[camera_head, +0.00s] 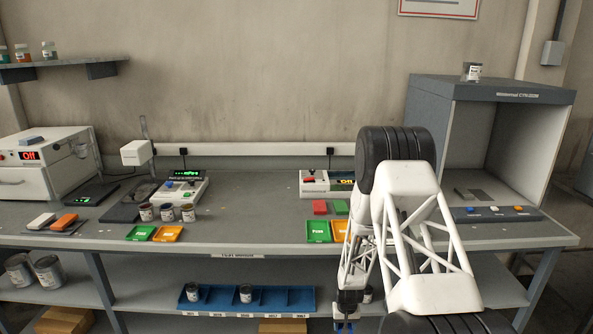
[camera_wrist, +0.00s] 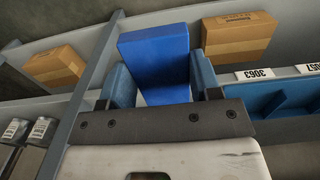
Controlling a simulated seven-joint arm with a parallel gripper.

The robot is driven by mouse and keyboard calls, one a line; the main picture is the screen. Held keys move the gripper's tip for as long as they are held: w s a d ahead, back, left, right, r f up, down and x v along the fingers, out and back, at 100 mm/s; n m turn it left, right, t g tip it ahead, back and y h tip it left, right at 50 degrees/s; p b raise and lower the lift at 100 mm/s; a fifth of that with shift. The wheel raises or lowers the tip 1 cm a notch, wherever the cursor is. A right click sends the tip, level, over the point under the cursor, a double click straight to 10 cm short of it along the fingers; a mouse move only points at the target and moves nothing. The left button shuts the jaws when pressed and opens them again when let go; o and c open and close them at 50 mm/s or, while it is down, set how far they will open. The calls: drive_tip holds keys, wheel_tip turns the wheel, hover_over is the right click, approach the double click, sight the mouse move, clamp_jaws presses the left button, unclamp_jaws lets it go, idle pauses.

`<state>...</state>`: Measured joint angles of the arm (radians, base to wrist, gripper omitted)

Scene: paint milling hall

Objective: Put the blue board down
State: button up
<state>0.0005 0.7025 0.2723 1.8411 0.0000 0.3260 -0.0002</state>
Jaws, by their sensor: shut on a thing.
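The blue board (camera_wrist: 155,50) is held between the two fingers of my gripper (camera_wrist: 163,80) in the wrist view. Its broad face shows, and its far end extends past the fingertips. In the head view my gripper (camera_head: 346,318) hangs low in front of the bench's front edge, at the lower shelf's height. Only a small bit of blue shows there, and my arm hides much of that area. The board's underside is hidden, and I cannot tell whether it touches anything.
The grey bench (camera_head: 265,242) carries green and orange trays, small cans and instruments. A grey booth (camera_head: 490,92) stands at the right. A blue compartment tray (camera_head: 215,305) with cans lies on the lower shelf. Cardboard boxes (camera_wrist: 238,42) show near the board in the wrist view.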

drive_tip(key=shift+r, duration=0.1)
idle(0.5)
drive_tip(key=shift+w+r, duration=0.15)
drive_tip(key=shift+r, duration=0.45)
wheel_tip(320, 180, up, 28)
drive_tip(key=a+r, duration=0.8)
drive_tip(key=r, duration=0.2)
drive_tip(key=shift+s+a+r, duration=0.2)
drive_tip(key=shift+s+r, duration=0.05)
drive_tip(key=shift+w, duration=0.1)
drive_tip(key=w, duration=0.5)
drive_tip(key=w+a+f, duration=0.1)
drive_tip(key=w, duration=0.9)
drive_tip(key=shift+a+f, duration=0.25)
drive_tip(key=shift+a, duration=0.05)
